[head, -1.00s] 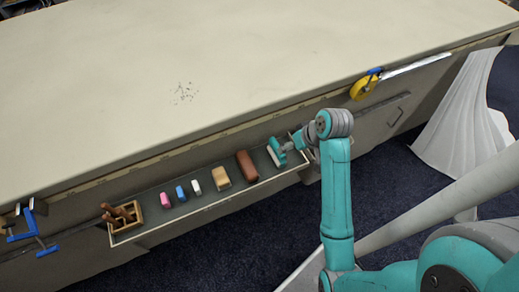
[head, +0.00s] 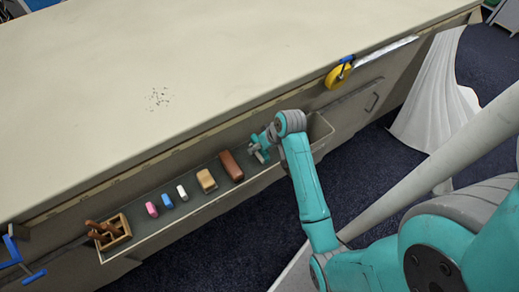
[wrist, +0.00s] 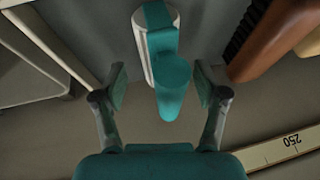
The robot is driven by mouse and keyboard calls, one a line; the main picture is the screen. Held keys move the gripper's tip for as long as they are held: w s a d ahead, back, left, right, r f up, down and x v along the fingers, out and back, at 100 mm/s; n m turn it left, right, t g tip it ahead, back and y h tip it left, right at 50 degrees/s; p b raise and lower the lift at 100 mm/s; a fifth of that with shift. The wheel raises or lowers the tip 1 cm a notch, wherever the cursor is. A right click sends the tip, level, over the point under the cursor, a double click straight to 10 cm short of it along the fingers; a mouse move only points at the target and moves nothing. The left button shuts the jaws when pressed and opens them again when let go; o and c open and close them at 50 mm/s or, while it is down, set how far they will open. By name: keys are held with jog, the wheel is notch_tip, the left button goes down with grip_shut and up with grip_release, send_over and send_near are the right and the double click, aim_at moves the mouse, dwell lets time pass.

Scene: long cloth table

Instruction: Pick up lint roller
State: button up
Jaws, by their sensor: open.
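The lint roller (wrist: 172,92) has a teal handle and a white-and-teal head. It lies in the tray along the table's side, its handle toward me in the wrist view. In the head view the lint roller (head: 257,152) is partly hidden by my gripper (head: 268,141) at the tray's right part. In the wrist view my gripper (wrist: 161,88) is open, with one finger on each side of the handle. Gaps show between the fingers and the handle, more on the left. Whether the fingers are level with the handle I cannot tell.
A brown brush (head: 230,167) lies left of the roller, followed by a tan block (head: 206,181) and small white, blue and pink pieces. A wooden box (head: 116,238) stands at the tray's left end. The tabletop (head: 220,65) is mostly clear.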

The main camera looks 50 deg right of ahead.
jog(key=shift+w+f, duration=0.2)
jog(key=shift+f, duration=0.2)
jog(key=c, duration=1.3)
jog(key=shift+r, duration=0.1)
jog(key=shift+c, duration=0.2)
notch_tip(320, 180, up, 10)
jog(key=shift+f, duration=0.1)
grip_shut()
